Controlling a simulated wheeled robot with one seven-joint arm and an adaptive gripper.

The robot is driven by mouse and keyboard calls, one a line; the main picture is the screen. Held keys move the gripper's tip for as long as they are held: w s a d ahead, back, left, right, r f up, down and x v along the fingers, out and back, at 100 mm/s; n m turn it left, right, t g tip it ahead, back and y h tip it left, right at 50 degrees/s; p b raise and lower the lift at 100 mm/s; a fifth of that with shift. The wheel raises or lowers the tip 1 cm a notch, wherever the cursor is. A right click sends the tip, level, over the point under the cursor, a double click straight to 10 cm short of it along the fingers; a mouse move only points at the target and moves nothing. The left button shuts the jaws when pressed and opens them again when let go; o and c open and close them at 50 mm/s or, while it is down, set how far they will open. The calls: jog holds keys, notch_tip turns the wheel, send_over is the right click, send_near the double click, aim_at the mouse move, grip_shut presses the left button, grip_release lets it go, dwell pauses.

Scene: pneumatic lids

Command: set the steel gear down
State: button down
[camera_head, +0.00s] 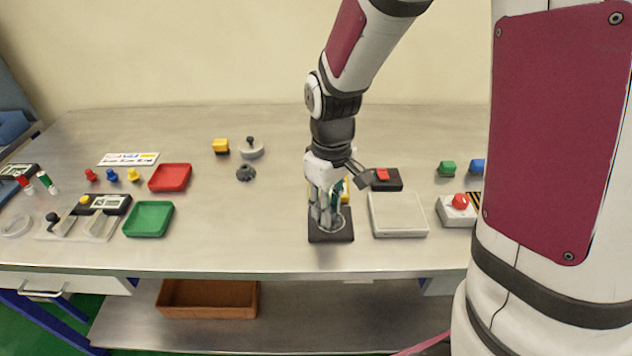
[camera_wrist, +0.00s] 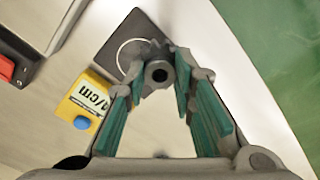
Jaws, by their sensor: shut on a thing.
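The steel gear (camera_wrist: 143,57) is grey and toothed, with a dark centre hole, and sits between the fingertips of my gripper (camera_wrist: 158,82) in the wrist view. My gripper is shut on it. A black square pad (camera_wrist: 103,50) with a pale ring lies beyond the gear, which overlaps part of the pad and ring. In the head view my gripper (camera_head: 326,222) is pointed down over this pad (camera_head: 341,238), and its fingers mostly hide the gear. I cannot tell whether the gear touches the pad.
A yellow block with a blue button (camera_wrist: 88,98) stands close to my fingers. A white scale (camera_head: 398,215) is right of the pad, and a black box with a red switch (camera_head: 385,178) behind. A dark toothed piece (camera_head: 246,173) lies left. Bare table lies between the green tray (camera_head: 149,219) and pad.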

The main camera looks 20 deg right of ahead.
aim_at(331, 207)
jog(key=w+d, duration=0.1)
jog(key=w, duration=0.1)
jog(key=shift+w+d+f, duration=0.15)
jog(key=shift+w+d, duration=0.15)
jog(key=shift+d, duration=0.1)
jog(key=shift+f, duration=1.75)
jog(key=c, duration=1.3)
grip_release()
jog(key=shift+f, duration=0.15)
jog(key=shift+c, duration=0.2)
